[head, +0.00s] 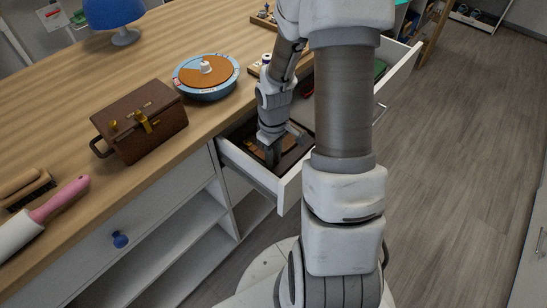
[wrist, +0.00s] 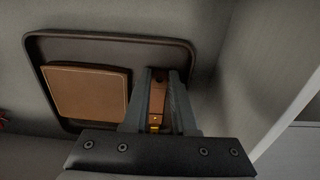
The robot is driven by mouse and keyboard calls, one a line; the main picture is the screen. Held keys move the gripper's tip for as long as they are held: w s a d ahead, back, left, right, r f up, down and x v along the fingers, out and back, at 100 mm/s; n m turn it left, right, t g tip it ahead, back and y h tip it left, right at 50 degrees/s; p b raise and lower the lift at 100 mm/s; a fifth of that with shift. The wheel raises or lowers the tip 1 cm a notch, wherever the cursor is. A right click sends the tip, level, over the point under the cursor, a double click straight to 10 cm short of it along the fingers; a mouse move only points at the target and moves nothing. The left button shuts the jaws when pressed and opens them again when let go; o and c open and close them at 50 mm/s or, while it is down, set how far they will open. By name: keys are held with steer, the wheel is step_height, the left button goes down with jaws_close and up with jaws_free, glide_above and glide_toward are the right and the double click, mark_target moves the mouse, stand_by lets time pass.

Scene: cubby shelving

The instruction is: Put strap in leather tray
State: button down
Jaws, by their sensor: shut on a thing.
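My gripper (wrist: 161,78) is shut on a brown leather strap (wrist: 157,100) with a brass-coloured buckle, seen between the fingers in the wrist view. The dark leather tray (wrist: 110,43) lies in the open drawer, and the strap is over its right part. Whether the strap touches the tray floor I cannot tell. A tan square leather piece (wrist: 88,93) lies in the tray, left of the strap. In the head view my gripper (head: 283,150) reaches down into the drawer, and my arm hides much of the tray.
The open white drawer (head: 262,180) has walls close around my gripper; one wall (wrist: 262,75) is near on the right in the wrist view.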

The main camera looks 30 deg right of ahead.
steer(key=shift+f, duration=0.2)
steer(key=c, duration=1)
jaws_free()
steer(key=shift+r, duration=0.1)
steer(key=shift+r, duration=0.15)
step_height(320, 180, up, 12)
steer(key=p, duration=0.3)
steer(key=shift+p, duration=0.3)
